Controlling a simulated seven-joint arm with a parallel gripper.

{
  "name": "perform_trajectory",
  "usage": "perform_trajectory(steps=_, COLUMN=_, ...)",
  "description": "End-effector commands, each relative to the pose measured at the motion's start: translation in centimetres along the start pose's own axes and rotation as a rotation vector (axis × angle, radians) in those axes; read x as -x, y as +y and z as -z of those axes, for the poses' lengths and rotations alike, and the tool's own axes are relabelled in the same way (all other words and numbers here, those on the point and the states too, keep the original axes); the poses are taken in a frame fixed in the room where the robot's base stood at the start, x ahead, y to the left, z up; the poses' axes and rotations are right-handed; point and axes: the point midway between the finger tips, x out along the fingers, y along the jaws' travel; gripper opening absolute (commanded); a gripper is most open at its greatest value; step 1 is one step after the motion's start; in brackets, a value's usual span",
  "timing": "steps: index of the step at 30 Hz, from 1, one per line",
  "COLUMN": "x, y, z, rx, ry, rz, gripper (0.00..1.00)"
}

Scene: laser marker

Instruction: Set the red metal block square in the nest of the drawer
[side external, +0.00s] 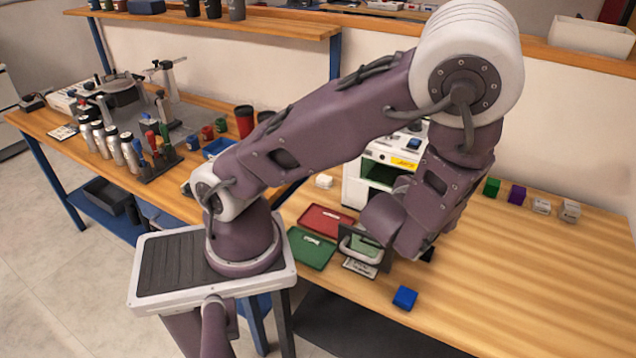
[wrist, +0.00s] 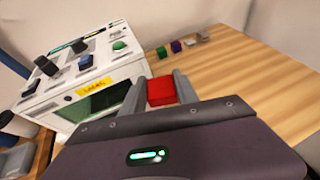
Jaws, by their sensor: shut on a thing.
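The red metal block (wrist: 161,91) is held between the two fingers of my gripper (wrist: 160,90) in the wrist view. In the side external view my arm hides the block and most of the gripper. The white laser marker (side external: 378,168) stands on the wooden bench behind my wrist. Its drawer (side external: 362,246) appears pulled out at the front, with a light handle; my wrist covers part of it. The nest cannot be made out. In the wrist view the marker (wrist: 90,95) is left of the block.
A red tray (side external: 325,220) and a green tray (side external: 310,248) lie left of the drawer. A blue block (side external: 405,297) lies near the front edge. Green (side external: 491,186), purple (side external: 516,194) and grey blocks (side external: 570,210) stand at the back right. The bench's right side is clear.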

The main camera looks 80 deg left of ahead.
Motion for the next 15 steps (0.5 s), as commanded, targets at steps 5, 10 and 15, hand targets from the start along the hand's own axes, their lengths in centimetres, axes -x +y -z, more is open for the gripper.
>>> perform_trajectory(steps=5, x=0.7, y=-0.1, z=-1.7, rx=0.009, ry=-0.004, rz=0.002, gripper=0.0)
perform_trajectory(steps=10, x=2.3, y=-0.1, z=-5.6, rx=0.013, ry=-0.003, rz=0.006, gripper=0.0)
perform_trajectory(steps=15, x=3.4, y=-0.1, z=-8.3, rx=0.01, ry=-0.002, rz=0.003, gripper=0.0)
